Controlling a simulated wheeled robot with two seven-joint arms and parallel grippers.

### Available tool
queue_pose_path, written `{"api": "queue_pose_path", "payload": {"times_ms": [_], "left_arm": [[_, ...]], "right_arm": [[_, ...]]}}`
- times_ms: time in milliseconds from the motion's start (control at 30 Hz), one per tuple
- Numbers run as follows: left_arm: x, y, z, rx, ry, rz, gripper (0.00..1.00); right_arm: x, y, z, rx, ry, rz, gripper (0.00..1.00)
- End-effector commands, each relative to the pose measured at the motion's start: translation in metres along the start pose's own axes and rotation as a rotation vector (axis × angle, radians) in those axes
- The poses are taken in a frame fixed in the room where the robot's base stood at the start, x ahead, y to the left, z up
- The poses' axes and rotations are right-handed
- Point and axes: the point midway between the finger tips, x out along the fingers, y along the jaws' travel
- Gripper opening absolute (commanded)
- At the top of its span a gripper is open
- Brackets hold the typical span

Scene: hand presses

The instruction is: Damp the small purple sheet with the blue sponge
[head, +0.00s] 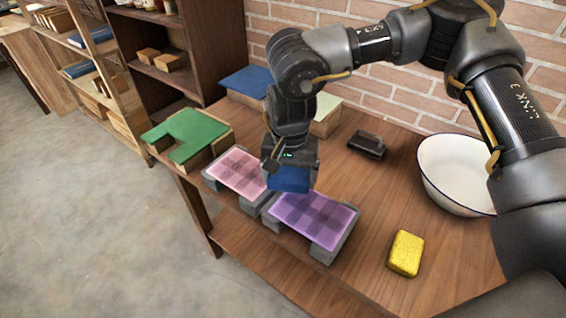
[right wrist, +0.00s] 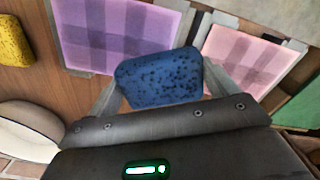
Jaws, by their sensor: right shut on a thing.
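The small purple sheet (head: 307,218) lies flat on a grey block-like stand near the table's front edge, with a darker checked pattern. It also shows at the top left of the right wrist view (right wrist: 115,35). My right gripper (head: 288,172) is shut on the blue sponge (right wrist: 160,78). In the head view the sponge (head: 290,180) hangs from the jaws by the purple sheet's back left corner, next to the pink sheet (head: 238,171). I cannot tell whether the sponge touches anything below it. My left gripper is in neither view.
A yellow sponge (head: 405,253) lies right of the purple sheet. A white basin (head: 450,172) stands at the back right, with a dark object (head: 367,144) left of it. A green sheet (head: 188,135) lies on blocks at the left. A blue sheet (head: 246,81) is at the back.

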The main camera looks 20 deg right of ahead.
Motion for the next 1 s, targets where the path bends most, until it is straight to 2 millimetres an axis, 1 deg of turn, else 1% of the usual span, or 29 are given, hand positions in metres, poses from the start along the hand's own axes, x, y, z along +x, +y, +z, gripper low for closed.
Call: {"api": "queue_pose_path", "payload": {"times_ms": [33, 100, 300, 400, 933, 1000], "left_arm": [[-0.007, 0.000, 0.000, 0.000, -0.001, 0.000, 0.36], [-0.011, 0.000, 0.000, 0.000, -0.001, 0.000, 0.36], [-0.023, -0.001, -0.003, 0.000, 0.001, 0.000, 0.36], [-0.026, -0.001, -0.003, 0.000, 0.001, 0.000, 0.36], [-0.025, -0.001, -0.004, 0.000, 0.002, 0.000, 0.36], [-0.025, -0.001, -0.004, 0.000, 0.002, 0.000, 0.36]], "right_arm": [[-0.008, 0.001, 0.000, 0.002, 0.000, -0.001, 0.64], [-0.015, 0.002, -0.001, 0.004, 0.000, -0.002, 0.64], [-0.032, 0.005, -0.001, 0.010, 0.001, -0.001, 0.64], [-0.037, 0.006, -0.001, 0.012, 0.001, -0.001, 0.64], [-0.037, 0.006, -0.001, 0.013, 0.000, -0.001, 0.64], [-0.035, 0.009, -0.001, 0.004, 0.001, 0.000, 0.64]]}}
